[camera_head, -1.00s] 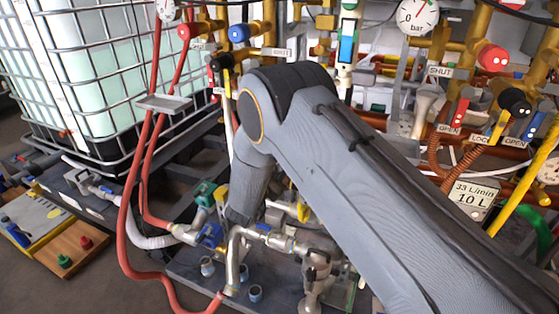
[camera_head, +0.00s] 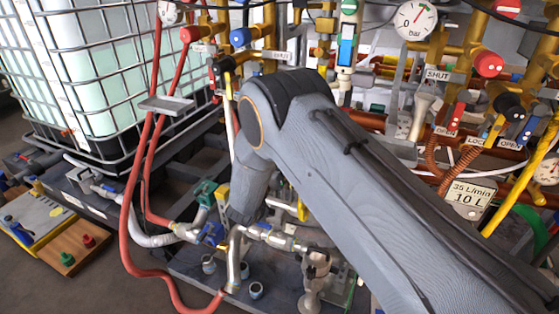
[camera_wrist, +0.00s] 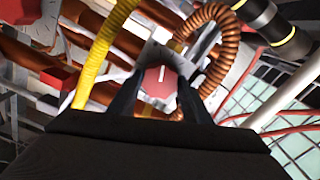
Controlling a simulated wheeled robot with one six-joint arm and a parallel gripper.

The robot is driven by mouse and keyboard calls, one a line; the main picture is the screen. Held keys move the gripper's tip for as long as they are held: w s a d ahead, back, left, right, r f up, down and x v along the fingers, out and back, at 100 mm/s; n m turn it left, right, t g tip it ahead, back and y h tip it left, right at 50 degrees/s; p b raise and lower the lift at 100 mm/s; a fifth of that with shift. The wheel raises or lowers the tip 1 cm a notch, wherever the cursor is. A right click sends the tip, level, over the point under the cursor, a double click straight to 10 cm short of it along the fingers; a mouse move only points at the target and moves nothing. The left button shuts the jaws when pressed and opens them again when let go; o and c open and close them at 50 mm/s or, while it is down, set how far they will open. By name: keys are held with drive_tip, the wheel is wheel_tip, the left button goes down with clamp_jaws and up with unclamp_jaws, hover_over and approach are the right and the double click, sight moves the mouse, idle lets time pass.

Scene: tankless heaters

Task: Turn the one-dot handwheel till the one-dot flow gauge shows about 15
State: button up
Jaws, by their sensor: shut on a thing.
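In the wrist view, my gripper (camera_wrist: 158,92) has its two dark fingers on either side of a red handwheel (camera_wrist: 159,76) with a white bar mark on its face. The gripper is shut on this wheel. I cannot make out a dot marking on it. In the head view, my gripper and the held wheel are hidden behind my own grey arm. A small display (camera_head: 468,198) at the right reads 35 L/min and 10 L. A round dial (camera_head: 548,168) is cut off by the right edge; its reading and any dot label cannot be told.
A bar dial (camera_head: 415,20) and a red knob with pale dots (camera_head: 487,63) are at upper right. A ribbed copper hose (camera_wrist: 222,50) and a yellow hose (camera_wrist: 98,55) run close to my gripper. A red hose (camera_head: 128,205) and a caged tank (camera_head: 85,75) are at left.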

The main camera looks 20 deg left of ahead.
drive_tip(key=n, duration=0.5)
drive_tip(key=n+p, duration=0.1)
drive_tip(key=n, duration=0.4)
drive_tip(key=shift+s+f, duration=0.1)
drive_tip(key=shift+f, duration=0.1)
drive_tip(key=shift+n, duration=0.4)
drive_tip(key=o, duration=1.1)
drive_tip(key=shift+c, duration=0.2)
drive_tip(key=shift+r, duration=0.1)
drive_tip(key=s, duration=0.7)
drive_tip(key=shift+s+a, duration=0.35)
